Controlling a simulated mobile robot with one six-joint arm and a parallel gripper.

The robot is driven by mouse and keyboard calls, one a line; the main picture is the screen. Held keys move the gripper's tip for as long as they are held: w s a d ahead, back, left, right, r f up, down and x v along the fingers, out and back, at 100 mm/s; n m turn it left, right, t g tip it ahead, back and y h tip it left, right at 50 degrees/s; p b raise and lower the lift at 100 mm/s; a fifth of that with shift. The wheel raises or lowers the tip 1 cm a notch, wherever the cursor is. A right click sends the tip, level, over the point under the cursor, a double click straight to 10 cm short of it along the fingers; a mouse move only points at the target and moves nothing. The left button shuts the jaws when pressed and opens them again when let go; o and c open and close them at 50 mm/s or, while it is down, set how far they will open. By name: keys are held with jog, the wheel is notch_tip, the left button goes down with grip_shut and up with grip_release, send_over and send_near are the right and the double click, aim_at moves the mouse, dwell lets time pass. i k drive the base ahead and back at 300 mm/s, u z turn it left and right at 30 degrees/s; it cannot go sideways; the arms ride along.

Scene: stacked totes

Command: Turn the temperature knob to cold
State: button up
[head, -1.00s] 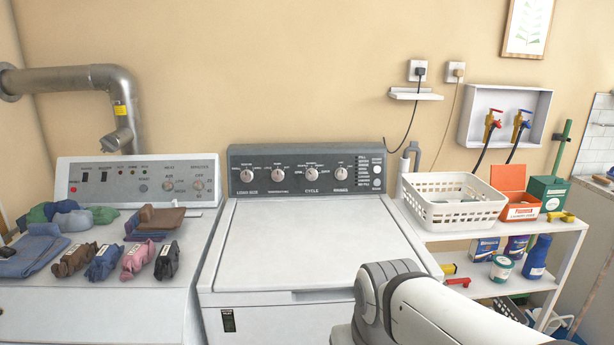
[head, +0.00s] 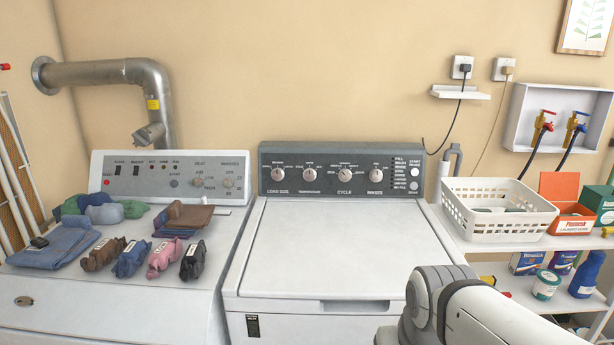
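The temperature knob (head: 309,175) is the second round knob from the left on the dark control panel (head: 268,158) of the white top-loading washer (head: 312,246). Its pointer direction is too small to tell. To its left is the load size knob (head: 278,174); to its right are the cycle knob (head: 344,175) and the rinses knob (head: 376,175). The washer lid is shut and bare. My arm shows at the bottom right in front of the washer, well apart from the panel. My gripper is not in view.
A dryer (head: 70,296) on the left bears folded clothes (head: 187,219) and rolled socks (head: 132,258). A white shelf (head: 466,246) on the right holds a white basket (head: 497,221), boxes and bottles. The air above the washer lid is clear.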

aim_at(309, 174)
jog(key=i, duration=0.85)
